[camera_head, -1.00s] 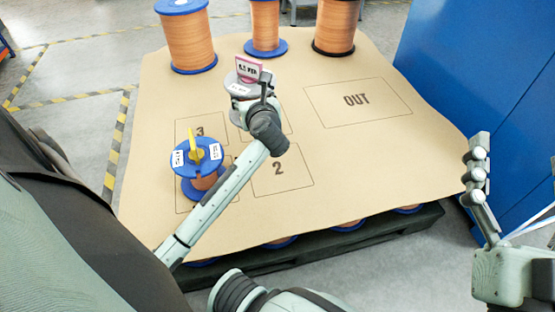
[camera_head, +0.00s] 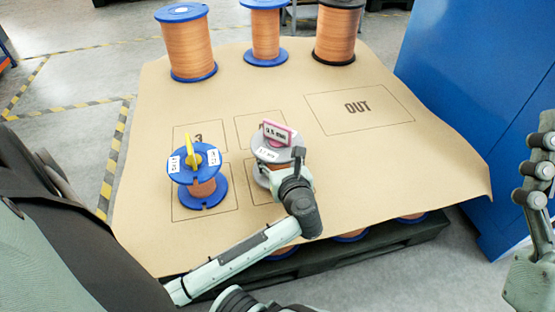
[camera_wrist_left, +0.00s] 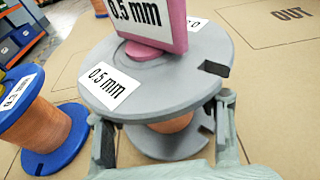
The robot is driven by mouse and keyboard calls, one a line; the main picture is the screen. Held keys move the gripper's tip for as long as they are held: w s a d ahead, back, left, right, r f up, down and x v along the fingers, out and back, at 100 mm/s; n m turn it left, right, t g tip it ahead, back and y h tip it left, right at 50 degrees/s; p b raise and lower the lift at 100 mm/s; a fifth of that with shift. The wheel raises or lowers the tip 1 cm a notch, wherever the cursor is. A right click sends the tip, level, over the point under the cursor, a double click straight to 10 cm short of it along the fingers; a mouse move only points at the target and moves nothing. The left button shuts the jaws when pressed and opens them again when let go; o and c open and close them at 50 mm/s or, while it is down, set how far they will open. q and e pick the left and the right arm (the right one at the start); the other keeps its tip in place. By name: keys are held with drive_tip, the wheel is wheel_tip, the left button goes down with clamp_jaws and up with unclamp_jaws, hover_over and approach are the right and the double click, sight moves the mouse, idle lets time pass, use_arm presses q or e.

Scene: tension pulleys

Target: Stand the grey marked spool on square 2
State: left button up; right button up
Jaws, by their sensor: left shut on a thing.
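The grey marked spool (camera_head: 262,152) has a pink tag reading 0.5 mm on top and copper wire between its flanges. It is upright over square 2 (camera_head: 252,198), whose number is hidden by the spool and my arm. My left gripper (camera_wrist_left: 167,125) is shut on the spool, one finger on each side, as the left wrist view shows. I cannot tell whether its lower flange touches the mat. My right gripper (camera_head: 540,165) is at the right edge, clear of the mat; its jaw state is unclear.
A blue spool (camera_head: 195,175) with a yellow tag stands just left, on the square beside square 2. Squares 3 (camera_head: 185,130) and its neighbour (camera_head: 250,122) lie behind. The OUT box (camera_head: 358,107) is empty. Several large copper spools (camera_head: 187,50) stand at the back.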

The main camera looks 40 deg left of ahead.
use_arm(q)
drive_tip(key=shift+f, duration=0.25)
use_arm(e)
drive_tip(key=shift+s+d+r+t, duration=0.15)
drive_tip(key=shift+s+r+t, duration=0.05)
drive_tip(key=shift+s+t, duration=0.1)
use_arm(q)
drive_tip(key=shift+f, duration=0.2)
drive_tip(key=o, duration=1.7)
drive_tip(key=shift+o, duration=0.2)
use_arm(e)
drive_tip(key=shift+s+r, duration=0.1)
